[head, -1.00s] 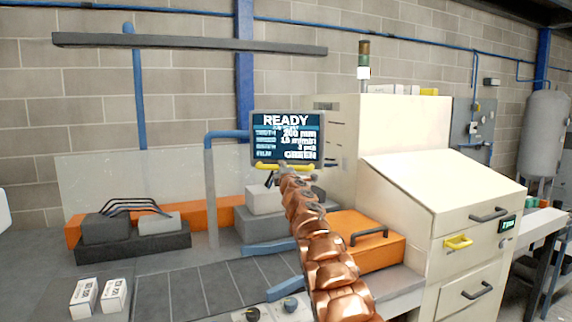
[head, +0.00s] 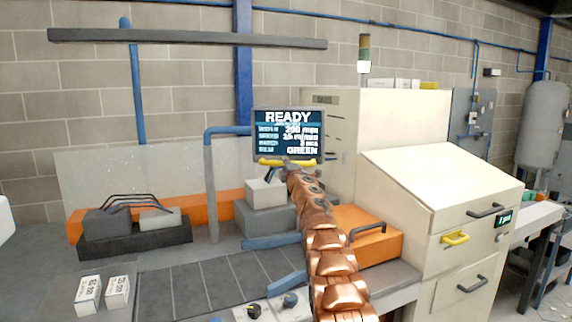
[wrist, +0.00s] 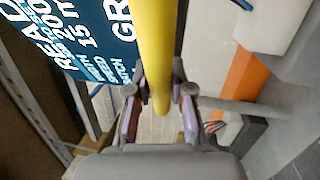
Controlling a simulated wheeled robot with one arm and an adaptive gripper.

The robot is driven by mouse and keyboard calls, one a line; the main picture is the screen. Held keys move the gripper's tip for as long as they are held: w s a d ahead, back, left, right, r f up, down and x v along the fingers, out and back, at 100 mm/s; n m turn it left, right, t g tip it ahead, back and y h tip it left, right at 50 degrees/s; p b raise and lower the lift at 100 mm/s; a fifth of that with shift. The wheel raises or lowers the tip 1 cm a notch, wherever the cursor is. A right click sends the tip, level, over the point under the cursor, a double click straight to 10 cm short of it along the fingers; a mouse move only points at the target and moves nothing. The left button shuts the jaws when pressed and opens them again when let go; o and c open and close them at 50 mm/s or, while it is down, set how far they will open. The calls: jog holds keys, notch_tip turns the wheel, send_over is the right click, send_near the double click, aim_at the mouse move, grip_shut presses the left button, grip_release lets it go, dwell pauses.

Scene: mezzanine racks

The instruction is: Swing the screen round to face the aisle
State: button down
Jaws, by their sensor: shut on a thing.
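The screen (head: 287,133) is a dark panel reading READY and GREEN, carried on a blue arm (head: 211,150) that rises from behind the conveyor. Its lit face is toward my head camera. A yellow bar handle (head: 272,162) runs along its lower edge. My gripper (head: 290,168) is at that handle, at the end of my copper-coloured arm. In the wrist view the yellow handle (wrist: 159,60) passes between the two fingers of my gripper (wrist: 160,103), which is shut on it. The screen (wrist: 85,40) fills the upper left there.
A conveyor (head: 210,285) lies below, with an orange cover (head: 360,232) near my arm. Small white boxes (head: 88,294) lie at left. A dark overhead bar (head: 185,38) hangs above.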

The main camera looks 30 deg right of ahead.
jog(key=c, duration=1)
grip_release()
jog(key=shift+s+a+b, duration=0.1)
jog(key=shift+s+b, duration=0.05)
jog(key=shift+b, duration=0.35)
